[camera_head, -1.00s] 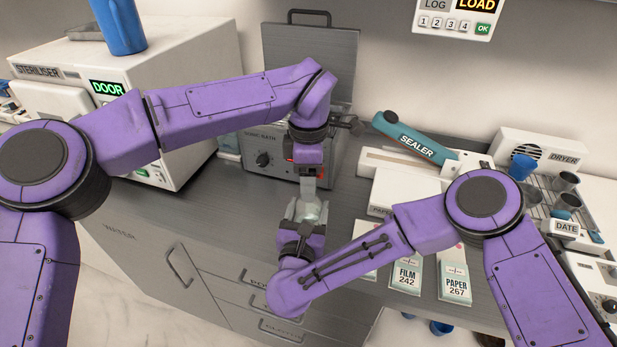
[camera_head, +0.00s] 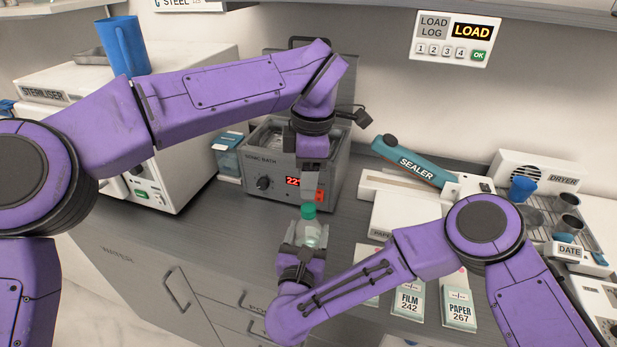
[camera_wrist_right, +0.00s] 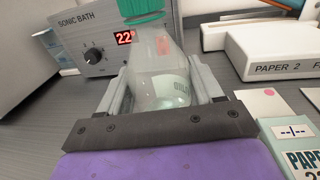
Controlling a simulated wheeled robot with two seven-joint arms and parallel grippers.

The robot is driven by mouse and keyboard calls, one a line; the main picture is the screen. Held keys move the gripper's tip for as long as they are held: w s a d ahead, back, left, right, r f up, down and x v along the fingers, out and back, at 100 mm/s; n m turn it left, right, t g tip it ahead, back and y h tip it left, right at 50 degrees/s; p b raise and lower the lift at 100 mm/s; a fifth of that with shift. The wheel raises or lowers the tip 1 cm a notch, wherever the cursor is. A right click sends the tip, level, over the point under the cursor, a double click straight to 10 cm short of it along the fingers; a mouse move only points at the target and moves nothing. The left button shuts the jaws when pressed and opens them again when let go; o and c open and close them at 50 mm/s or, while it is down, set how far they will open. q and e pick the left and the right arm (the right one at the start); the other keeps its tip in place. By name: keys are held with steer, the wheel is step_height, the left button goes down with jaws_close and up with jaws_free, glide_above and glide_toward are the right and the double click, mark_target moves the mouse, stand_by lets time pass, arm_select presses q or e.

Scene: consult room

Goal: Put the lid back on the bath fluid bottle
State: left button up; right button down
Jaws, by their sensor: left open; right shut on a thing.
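The bath fluid bottle (camera_head: 309,232) is clear, with pale fluid low inside, and stands upright above the front of the counter. My right gripper (camera_head: 304,240) is shut around its body; the right wrist view shows the bottle (camera_wrist_right: 160,75) between both fingers. The green lid (camera_head: 308,211) sits at the top of the bottle, and the lid (camera_wrist_right: 140,8) also shows at the upper edge of the right wrist view. I cannot tell whether it is screwed tight. My left gripper (camera_head: 309,187) is open, pointing down just above the lid.
The sonic bath (camera_head: 262,185), its display reading 22, stands behind the bottle. The steriliser (camera_head: 190,140) is at left. The sealer (camera_head: 415,162), paper boxes and pouch packs (camera_head: 457,300) lie at right, near the dryer (camera_head: 540,165). Bare counter (camera_head: 235,215) lies left of the bottle.

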mark_target(309, 207)
arm_select(q)
steer(key=n, duration=0.2)
steer(key=r+n, duration=0.1)
steer(key=shift+s+n, duration=0.1)
steer(key=shift+n, duration=0.3)
arm_select(e)
steer(key=shift+d, duration=0.1)
arm_select(q)
steer(key=n, duration=0.3)
steer(key=shift+r, duration=0.15)
arm_select(e)
steer(key=shift+s, duration=0.1)
arm_select(q)
steer(key=n, duration=0.3)
steer(key=shift+n, duration=0.3)
steer(key=n, duration=0.5)
steer(key=shift+g+h, duration=0.3)
steer(key=shift+g, duration=0.1)
steer(key=n, duration=0.3)
steer(key=shift+d, duration=0.2)
steer(key=shift+f, duration=4.15)
